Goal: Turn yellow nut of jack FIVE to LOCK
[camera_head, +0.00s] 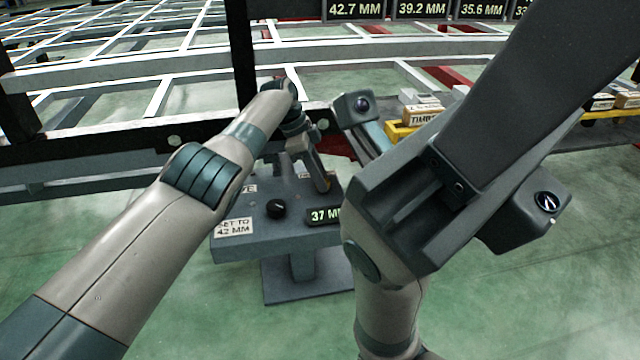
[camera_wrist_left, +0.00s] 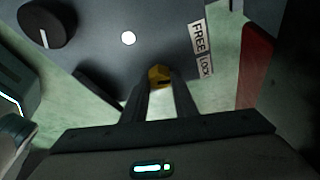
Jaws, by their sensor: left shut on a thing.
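The jack's grey panel (camera_head: 258,236) stands in the middle of the head view, with a label partly hidden to "VE". The yellow nut (camera_wrist_left: 159,76) sits at the panel's edge in the left wrist view. My left gripper (camera_wrist_left: 160,88) is shut on it, one dark finger on each side. In the head view my left gripper (camera_head: 325,181) reaches down to the panel's right part, and the nut is mostly hidden. A FREE label (camera_wrist_left: 198,37) and a LOCK label (camera_wrist_left: 206,65) lie right of the nut. My right gripper (camera_head: 440,190) is close to the camera; its fingertips cannot be made out.
Behind is the white-barred chassis frame (camera_head: 130,95). A yellow tray (camera_head: 398,131) with small boxes stands right. Green floor is open below.

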